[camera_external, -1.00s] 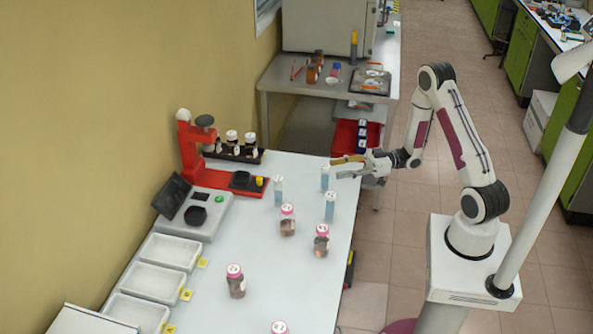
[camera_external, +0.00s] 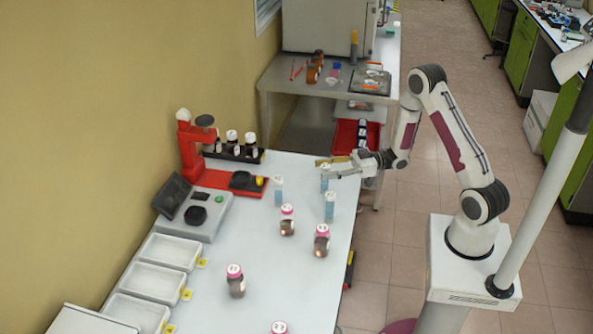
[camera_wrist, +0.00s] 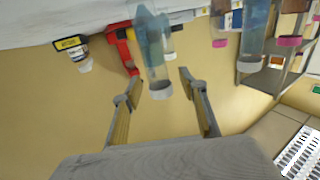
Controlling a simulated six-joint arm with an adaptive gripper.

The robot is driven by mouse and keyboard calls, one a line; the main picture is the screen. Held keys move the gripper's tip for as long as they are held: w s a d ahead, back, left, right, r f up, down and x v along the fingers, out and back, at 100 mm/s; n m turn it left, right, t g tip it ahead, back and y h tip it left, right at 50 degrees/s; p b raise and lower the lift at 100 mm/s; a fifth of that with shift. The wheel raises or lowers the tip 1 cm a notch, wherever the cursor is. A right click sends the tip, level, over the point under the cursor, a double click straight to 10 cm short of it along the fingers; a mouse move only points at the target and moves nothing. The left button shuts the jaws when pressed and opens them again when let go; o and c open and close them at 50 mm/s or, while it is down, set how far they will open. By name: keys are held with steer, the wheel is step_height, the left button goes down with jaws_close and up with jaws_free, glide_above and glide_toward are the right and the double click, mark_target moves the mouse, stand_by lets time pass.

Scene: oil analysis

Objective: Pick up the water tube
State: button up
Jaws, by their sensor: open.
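Three clear tubes with light-blue liquid and white caps stand upright on the white table. One, at the far right of the table, is a water tube (camera_external: 325,184) partly hidden by my gripper (camera_external: 322,168). The others are a nearer tube (camera_external: 330,207) and a left tube (camera_external: 279,190). In the wrist view, which looks upside down, my gripper (camera_wrist: 160,80) is open with its fingers apart. A blue tube (camera_wrist: 155,45) shows between and just beyond the fingertips, with its cap toward me. I cannot tell whether either finger touches it.
Pink-capped jars (camera_external: 287,222) stand nearer on the table. A red stand (camera_external: 190,150) and a black rack (camera_external: 232,153) of dark bottles are at the back left. White trays (camera_external: 160,278) line the left side. Another tube (camera_wrist: 254,45) is beside the fingers in the wrist view.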

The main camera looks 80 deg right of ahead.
steer(key=c, duration=1.2)
steer(key=shift+o, duration=0.2)
steer(key=shift+r, duration=0.1)
steer(key=shift+r, duration=4.85)
